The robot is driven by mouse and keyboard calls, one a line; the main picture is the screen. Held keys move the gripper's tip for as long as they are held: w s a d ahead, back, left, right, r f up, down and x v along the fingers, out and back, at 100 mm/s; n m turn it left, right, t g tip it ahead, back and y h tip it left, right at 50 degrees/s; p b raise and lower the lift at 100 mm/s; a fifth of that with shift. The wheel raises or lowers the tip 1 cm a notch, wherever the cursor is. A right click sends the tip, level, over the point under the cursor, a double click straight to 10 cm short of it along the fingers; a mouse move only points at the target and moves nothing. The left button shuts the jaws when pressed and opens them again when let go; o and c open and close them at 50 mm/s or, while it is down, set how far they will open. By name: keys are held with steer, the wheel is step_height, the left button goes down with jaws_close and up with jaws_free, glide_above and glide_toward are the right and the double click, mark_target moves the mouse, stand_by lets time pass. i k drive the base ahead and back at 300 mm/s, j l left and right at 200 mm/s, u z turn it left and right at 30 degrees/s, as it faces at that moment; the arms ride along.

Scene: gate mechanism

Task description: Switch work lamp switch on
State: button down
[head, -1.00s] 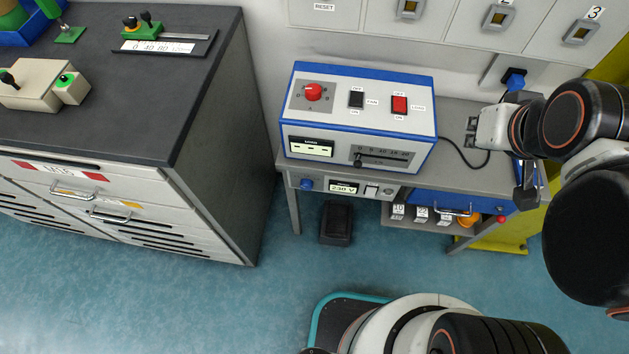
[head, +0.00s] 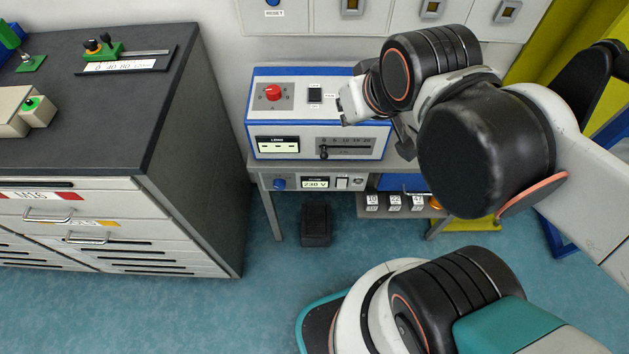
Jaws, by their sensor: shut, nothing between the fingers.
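No readable label marks the work lamp switch, so I cannot tell which switch it is. The blue and light-grey control box (head: 355,145) on the bench carries a black rocker switch (head: 315,95) and a red knob (head: 273,92). A red rocker to the right of the black one is now hidden behind my arm. A white rocker (head: 343,183) sits on the bench's front panel beside a 230 V display (head: 316,183). My gripper (head: 407,146) points down at the box's right end, shut and empty, partly hidden by my arm. I cannot tell whether it touches anything.
A slider (head: 323,153) is on the box's front. A dark-topped drawer cabinet (head: 110,110) stands at the left. A wall panel (head: 300,15) with switches is behind the bench. A black pedal (head: 316,225) lies on the floor. Open floor is in front.

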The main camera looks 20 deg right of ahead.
mark_target(341, 183)
steer(key=k+l, duration=0.6)
steer(key=l, duration=0.15)
steer(key=k+l, duration=0.55)
steer(key=l, duration=0.2)
